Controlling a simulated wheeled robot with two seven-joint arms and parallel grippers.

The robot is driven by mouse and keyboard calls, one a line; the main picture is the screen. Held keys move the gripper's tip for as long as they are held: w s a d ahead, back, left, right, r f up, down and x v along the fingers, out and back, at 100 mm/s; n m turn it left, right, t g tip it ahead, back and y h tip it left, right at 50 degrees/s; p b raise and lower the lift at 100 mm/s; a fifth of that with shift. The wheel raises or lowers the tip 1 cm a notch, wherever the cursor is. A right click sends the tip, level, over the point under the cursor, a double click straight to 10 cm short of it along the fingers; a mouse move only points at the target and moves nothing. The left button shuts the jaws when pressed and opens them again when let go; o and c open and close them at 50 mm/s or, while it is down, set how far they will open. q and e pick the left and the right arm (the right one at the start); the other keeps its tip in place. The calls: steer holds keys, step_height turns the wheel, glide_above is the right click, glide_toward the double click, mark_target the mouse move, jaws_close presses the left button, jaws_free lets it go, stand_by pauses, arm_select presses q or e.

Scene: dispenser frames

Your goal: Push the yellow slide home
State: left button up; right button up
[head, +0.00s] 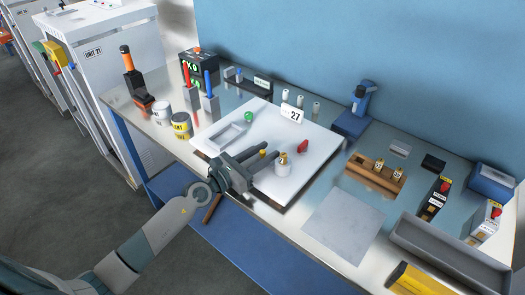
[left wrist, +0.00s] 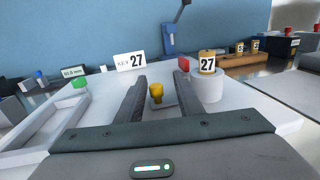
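The yellow slide (head: 263,152) is a small yellow knob on the white dispenser panel (head: 310,182). In the left wrist view the yellow slide (left wrist: 156,92) stands upright on a small pale base, in the gap between my finger lines. My left gripper (head: 268,155) is open and low over the panel's near side, its fingers pointing at the knob. In the left wrist view my left gripper (left wrist: 158,78) has a finger on each side of the knob. I cannot tell whether either finger touches it. My right gripper is not in view.
A white cylinder (head: 283,170) with a yellow token marked 27 stands close right of the fingers. A red knob (head: 302,147), a green knob (head: 248,117), a 27 card (head: 291,113) and a shallow white tray (head: 226,138) are also on the panel. A grey mat (head: 344,226) lies right.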

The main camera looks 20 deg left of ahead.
arm_select(q)
steer(key=shift+a, duration=0.1)
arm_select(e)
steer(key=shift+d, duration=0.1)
arm_select(q)
steer(key=shift+s+a, duration=0.25)
steer(key=shift+s, duration=0.1)
steer(key=b+v, duration=0.1)
steer(key=v, duration=0.5)
steer(key=b+v, duration=0.2)
steer(key=v, duration=0.4)
steer(key=shift+s+f+b, duration=0.1)
steer(key=shift+f+b, duration=0.1)
steer(key=shift+b, duration=0.1)
steer(key=shift+b+v, duration=0.85)
steer(key=shift+v, duration=1.3)
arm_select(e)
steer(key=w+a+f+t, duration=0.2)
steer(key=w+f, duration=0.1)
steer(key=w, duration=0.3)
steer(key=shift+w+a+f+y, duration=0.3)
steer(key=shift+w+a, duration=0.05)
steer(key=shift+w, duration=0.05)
arm_select(q)
steer(key=shift+r, duration=0.15)
steer(key=shift+d, duration=0.1)
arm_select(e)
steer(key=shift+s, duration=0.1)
